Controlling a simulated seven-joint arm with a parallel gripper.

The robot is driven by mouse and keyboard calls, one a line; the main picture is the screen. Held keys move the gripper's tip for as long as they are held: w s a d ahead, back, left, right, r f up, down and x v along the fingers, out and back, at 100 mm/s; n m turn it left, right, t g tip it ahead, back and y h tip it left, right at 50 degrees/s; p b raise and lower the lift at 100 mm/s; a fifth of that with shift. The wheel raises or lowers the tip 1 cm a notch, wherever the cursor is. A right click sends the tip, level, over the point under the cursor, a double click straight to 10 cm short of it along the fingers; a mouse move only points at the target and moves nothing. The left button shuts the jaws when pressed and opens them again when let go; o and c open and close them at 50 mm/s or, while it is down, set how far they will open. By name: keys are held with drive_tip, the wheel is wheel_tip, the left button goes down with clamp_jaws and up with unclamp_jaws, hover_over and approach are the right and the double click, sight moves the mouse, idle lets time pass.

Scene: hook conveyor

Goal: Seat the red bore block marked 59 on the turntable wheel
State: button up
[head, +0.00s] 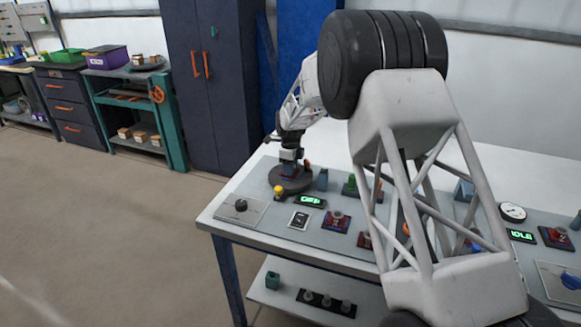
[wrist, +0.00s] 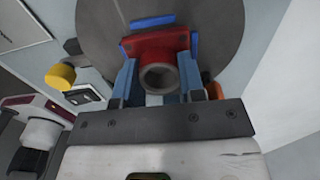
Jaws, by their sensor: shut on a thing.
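A red block with a round bore (wrist: 172,48) sits between the two blue-grey fingers of my gripper (wrist: 158,70) in the wrist view. No number is legible on it. Behind it is the dark grey turntable wheel (wrist: 222,25), with blue strips around the block's far edge and sides. In the head view my gripper (head: 290,158) points down over the round turntable wheel (head: 276,181) at the table's left back. A small bit of red shows below the fingers. I cannot tell whether the block touches the wheel or is slightly above it.
A yellow knob (wrist: 60,76) stands beside the wheel, with a green display (head: 310,201) in front. A blue post (head: 322,180) stands close on its right. The white table's left back corner is clear.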

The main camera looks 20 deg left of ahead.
drive_tip(key=shift+f, duration=0.3)
idle(1.4)
idle(0.4)
drive_tip(key=o, duration=1.6)
drive_tip(key=shift+r, duration=0.1)
drive_tip(key=shift+r, duration=3.35)
drive_tip(key=shift+d+r, duration=0.1)
